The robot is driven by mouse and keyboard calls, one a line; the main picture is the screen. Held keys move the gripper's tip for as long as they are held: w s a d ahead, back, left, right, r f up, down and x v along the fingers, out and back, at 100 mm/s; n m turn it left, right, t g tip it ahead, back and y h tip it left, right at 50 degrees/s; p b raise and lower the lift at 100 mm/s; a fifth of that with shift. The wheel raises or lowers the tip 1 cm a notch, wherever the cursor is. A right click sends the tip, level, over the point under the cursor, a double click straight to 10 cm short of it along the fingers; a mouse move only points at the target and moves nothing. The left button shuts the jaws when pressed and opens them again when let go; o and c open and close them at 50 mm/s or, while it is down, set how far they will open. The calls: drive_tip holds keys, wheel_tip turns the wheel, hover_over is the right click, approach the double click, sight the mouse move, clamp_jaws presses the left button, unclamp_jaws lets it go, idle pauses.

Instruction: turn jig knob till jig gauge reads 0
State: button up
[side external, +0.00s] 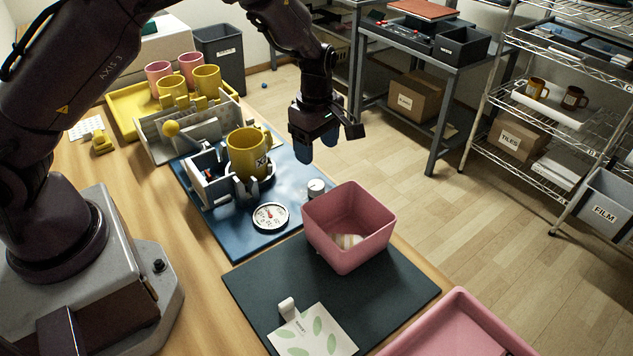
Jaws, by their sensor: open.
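The jig (207,183) stands on a blue plate (222,229) and holds a yellow mug (247,153) upright. The jig gauge (270,216) is a round white dial at the front of the plate; its reading is too small to tell. A small white and grey knob (316,187) sits on the plate to the right of the gauge.
A pink bin (347,225) stands close to the knob, on the dark mat (255,287). A leaf-patterned sheet (312,332) lies at the front. A yellow tray (128,104) with several mugs is at the back left. A pink tray (460,330) is at front right.

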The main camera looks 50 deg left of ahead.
sight(317, 185)
wheel_tip(317, 185, down, 10)
drive_tip(key=shift+f, duration=0.1)
idle(0.4)
drive_tip(key=c, duration=0.9)
